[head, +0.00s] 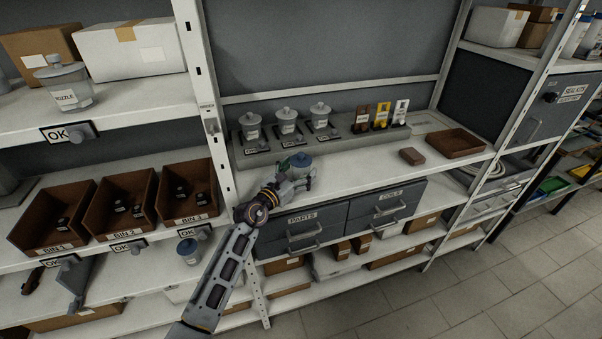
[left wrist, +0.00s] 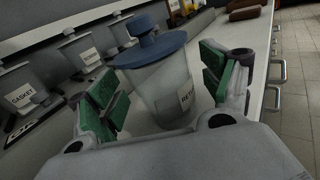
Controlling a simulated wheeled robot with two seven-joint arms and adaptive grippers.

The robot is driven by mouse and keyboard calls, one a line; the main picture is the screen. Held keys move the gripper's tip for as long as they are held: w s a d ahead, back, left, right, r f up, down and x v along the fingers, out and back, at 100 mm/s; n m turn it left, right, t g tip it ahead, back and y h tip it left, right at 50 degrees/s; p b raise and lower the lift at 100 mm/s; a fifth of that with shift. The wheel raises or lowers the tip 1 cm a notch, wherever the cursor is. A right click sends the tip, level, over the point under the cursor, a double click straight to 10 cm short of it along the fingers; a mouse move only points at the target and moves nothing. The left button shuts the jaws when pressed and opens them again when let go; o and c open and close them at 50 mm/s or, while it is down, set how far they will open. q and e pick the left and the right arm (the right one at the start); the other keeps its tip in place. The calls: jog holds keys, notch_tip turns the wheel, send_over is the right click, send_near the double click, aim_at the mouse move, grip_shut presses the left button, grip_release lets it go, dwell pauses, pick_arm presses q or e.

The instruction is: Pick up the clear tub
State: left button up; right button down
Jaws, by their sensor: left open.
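The clear tub (left wrist: 162,88) has a blue lid with a knob and a white label on its side. In the left wrist view it stands upright between the green pads of my left gripper (left wrist: 160,95), with gaps on both sides. My left gripper is open around the tub. My right gripper is not in view.
Several grey-lidded tubs (head: 286,122) stand in a row on a grey ledge behind. A brown block (head: 412,156) and a brown tray (head: 455,143) lie to the right. Brown bins (head: 123,203) are at the left. The shelf between gripper and block is clear.

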pick_arm(q)
jog(key=shift+c, duration=0.5)
jog(key=c, duration=1)
jog(key=shift+r, duration=0.1)
jog(key=shift+r+p, duration=0.65)
jog(key=shift+r, duration=4.3)
